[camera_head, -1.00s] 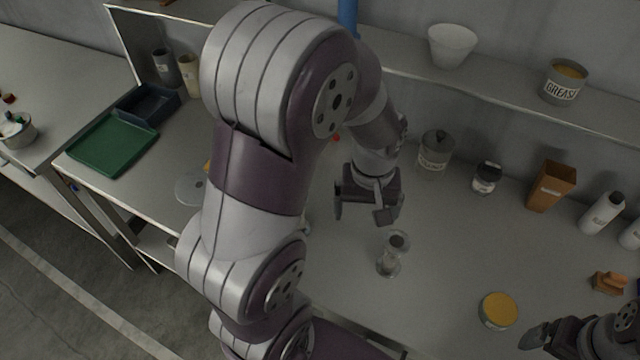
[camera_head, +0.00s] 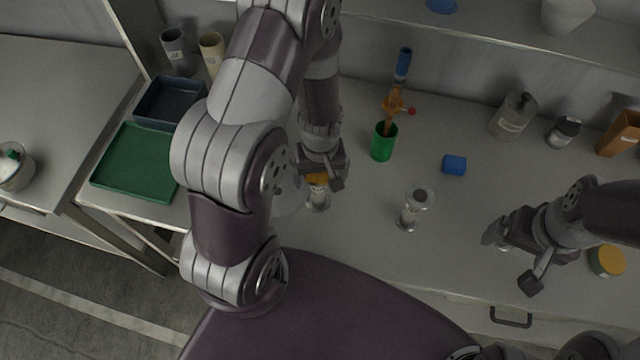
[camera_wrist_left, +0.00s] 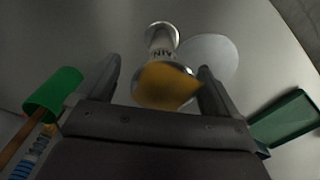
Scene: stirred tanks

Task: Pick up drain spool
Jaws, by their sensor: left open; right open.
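The drain spool (camera_head: 318,198) stands upright on the bench, a pale flanged metal piece with an orange-yellow top. Its label, partly legible as "AIN" upside down, shows in the left wrist view (camera_wrist_left: 163,45). My left gripper (camera_head: 323,172) is open just above it. In the wrist view the orange top shows between the two open fingers (camera_wrist_left: 158,85); I cannot tell whether they touch it. The gripper partly hides the spool in the head view. My right gripper (camera_head: 514,260) is open and empty over the bench's front right.
A green cup (camera_head: 384,142) holding an orange tool stands behind the spools, with a blue block (camera_head: 454,165) to its right. A pale disc (camera_wrist_left: 210,60) lies beside the drain spool. A green tray (camera_head: 137,162) and dark bin (camera_head: 170,102) are at left. A yellow-lidded jar (camera_head: 607,261) is at right.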

